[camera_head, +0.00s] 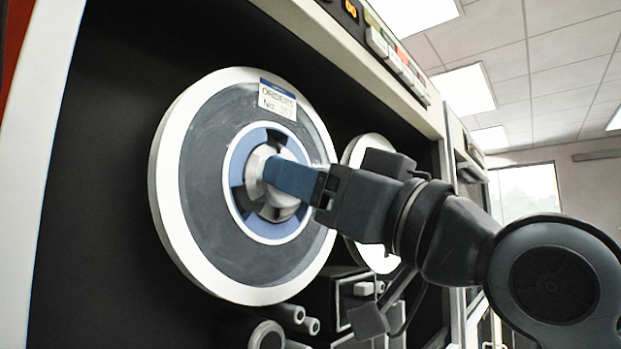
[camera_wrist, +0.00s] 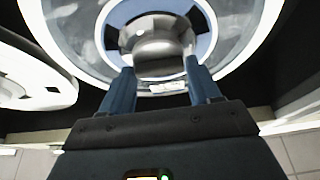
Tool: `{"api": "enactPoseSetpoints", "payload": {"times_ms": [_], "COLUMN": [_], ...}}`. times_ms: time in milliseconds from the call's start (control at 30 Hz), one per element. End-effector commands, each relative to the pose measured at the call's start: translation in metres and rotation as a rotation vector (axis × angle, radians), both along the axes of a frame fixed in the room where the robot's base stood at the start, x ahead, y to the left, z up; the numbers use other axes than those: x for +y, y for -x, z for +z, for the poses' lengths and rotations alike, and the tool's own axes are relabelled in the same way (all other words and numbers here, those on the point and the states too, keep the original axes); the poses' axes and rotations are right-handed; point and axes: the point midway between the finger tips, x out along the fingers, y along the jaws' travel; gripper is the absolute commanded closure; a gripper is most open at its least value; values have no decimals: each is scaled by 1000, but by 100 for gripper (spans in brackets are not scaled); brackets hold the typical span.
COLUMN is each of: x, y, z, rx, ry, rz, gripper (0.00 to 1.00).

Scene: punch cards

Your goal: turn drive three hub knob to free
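The drive's hub knob (camera_head: 254,178) is a silver-grey piece at the middle of a large tape reel (camera_head: 208,170) with a blue and white hub ring. The knob (camera_wrist: 158,45) also shows at the top middle of the wrist view. My gripper (camera_head: 272,174) is at the knob, its blue fingers reaching in from the right and covering part of it. In the wrist view my gripper's two fingers (camera_wrist: 163,72) stand apart, one toward each side of the knob. I cannot tell whether they press on it. The knob's turn position is unclear.
A second, smaller-looking reel (camera_head: 372,258) stands behind my gripper to the right. Guide rollers and a head block (camera_head: 355,297) sit below the reels. A button panel (camera_head: 398,62) runs along the cabinet's top edge. A printed label (camera_head: 277,100) is on the large reel.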

Motion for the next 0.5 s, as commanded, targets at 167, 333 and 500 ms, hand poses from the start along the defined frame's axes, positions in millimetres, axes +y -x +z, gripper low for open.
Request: {"api": "enactPoseSetpoints", "payload": {"times_ms": [167, 333, 500], "x": [0, 0, 0], "y": [0, 0, 0], "z": [0, 0, -1], "rx": [0, 0, -12], "ry": [0, 0, 10], "rz": [0, 0, -1], "gripper": [56, 68, 68]}}
